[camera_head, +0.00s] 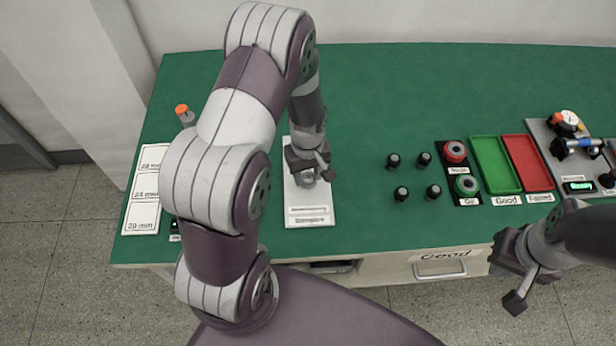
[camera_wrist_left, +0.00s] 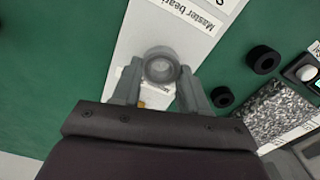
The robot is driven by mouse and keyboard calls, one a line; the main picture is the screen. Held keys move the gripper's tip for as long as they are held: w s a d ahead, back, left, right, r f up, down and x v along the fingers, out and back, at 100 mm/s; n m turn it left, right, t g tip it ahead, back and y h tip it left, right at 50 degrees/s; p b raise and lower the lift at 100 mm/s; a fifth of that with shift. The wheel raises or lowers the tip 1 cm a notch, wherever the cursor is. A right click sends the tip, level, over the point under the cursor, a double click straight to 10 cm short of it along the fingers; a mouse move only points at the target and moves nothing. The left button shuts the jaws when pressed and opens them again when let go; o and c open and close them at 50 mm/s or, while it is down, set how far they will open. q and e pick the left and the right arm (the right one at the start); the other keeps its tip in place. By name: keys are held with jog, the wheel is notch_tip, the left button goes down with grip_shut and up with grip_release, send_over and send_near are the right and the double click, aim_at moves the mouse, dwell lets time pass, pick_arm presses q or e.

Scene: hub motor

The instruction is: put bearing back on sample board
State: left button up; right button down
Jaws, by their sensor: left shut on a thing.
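My left gripper (camera_head: 305,172) is over the white sample board (camera_head: 310,217), which lies on the green table. It is shut on a grey ring-shaped bearing (camera_head: 307,181). In the left wrist view the bearing (camera_wrist_left: 161,65) sits between the two fingertips (camera_wrist_left: 160,88), above the board (camera_wrist_left: 140,38) with its "Master bearing" lettering. Whether the bearing touches the board cannot be told. My right gripper (camera_head: 515,275) hangs off the front edge of the table at the right, away from the board; its fingers are not clear.
Several black cylinders (camera_head: 401,193) stand right of the board. Further right are a green tray (camera_head: 495,164), a red tray (camera_head: 527,162) and a grey gauge panel (camera_head: 547,135). A size-labelled white board (camera_head: 143,189) and an orange-topped object (camera_head: 184,115) are at left.

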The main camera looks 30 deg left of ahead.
pick_arm(q)
jog(key=f, duration=0.2)
jog(key=shift+s+f, duration=0.3)
jog(key=shift+f, duration=0.1)
jog(key=shift+w+f, duration=0.15)
jog(key=shift+f, duration=0.2)
jog(key=o, duration=1.1)
jog(key=shift+c, duration=0.2)
notch_tip(320, 180, up, 12)
jog(key=s+d+r+m+t, duration=0.1)
jog(key=s+d+r+m, duration=0.4)
jog(key=s+m, duration=0.4)
jog(key=shift+s+d+r+m, duration=0.2)
jog(key=shift+d+r+m, duration=0.15)
jog(key=shift+r, duration=0.2)
